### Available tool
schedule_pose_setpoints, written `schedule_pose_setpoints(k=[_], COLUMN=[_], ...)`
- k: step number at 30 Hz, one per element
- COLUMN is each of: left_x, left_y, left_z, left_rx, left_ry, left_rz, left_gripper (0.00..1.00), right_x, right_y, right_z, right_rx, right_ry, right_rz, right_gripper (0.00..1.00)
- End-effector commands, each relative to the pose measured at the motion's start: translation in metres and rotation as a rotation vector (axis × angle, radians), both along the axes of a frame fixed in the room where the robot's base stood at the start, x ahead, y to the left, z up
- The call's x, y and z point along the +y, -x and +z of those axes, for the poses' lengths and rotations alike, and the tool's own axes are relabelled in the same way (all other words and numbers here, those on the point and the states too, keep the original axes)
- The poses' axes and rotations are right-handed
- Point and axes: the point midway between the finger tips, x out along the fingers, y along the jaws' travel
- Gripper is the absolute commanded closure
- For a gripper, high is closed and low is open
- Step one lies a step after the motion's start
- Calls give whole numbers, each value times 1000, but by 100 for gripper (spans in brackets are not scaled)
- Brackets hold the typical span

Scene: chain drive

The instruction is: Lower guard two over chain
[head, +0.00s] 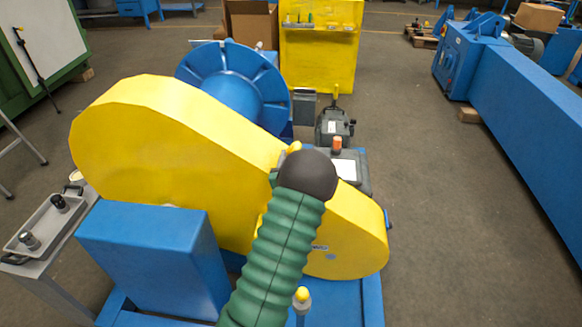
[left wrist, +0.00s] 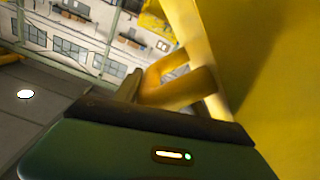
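A large yellow guard (head: 160,130) with rounded ends lies across the blue machine, its big end at left and its small end at lower right. No chain shows. My left arm, green and ribbed, rises from the bottom to a black rounded end in front of the guard's middle. My left gripper is mostly hidden behind that end in the head view. In the left wrist view, a yellow loop handle (left wrist: 182,88) sits close against the palm, with one dark finger (left wrist: 130,88) beside it. The other finger is hidden, so its grip is unclear. The guard's yellow face (left wrist: 280,90) fills the right side.
A blue flanged drum (head: 235,88) stands behind the guard, and a blue box (head: 155,258) in front. A grey tray (head: 48,228) with small dark parts is at left. A yellow rack (head: 318,60) is behind. A long blue beam (head: 530,110) lies at right, beyond open floor.

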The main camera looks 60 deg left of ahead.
Motion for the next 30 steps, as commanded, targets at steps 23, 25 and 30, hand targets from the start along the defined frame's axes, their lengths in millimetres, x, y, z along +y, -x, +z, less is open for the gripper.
schedule_pose_setpoints(k=[23,25,30], left_x=[-123,-123,-123], left_y=[105,105,105], left_z=[0,-1,-2], left_rx=[7,4,4], left_ry=[3,2,2], left_rz=[3,2,2], left_gripper=[53,53,53], right_x=[0,0,0], right_y=[0,0,0], right_z=[37,36,35], right_rx=[-1,0,0], right_ry=[0,0,0], right_rz=[0,0,0], right_gripper=[62,62,62])
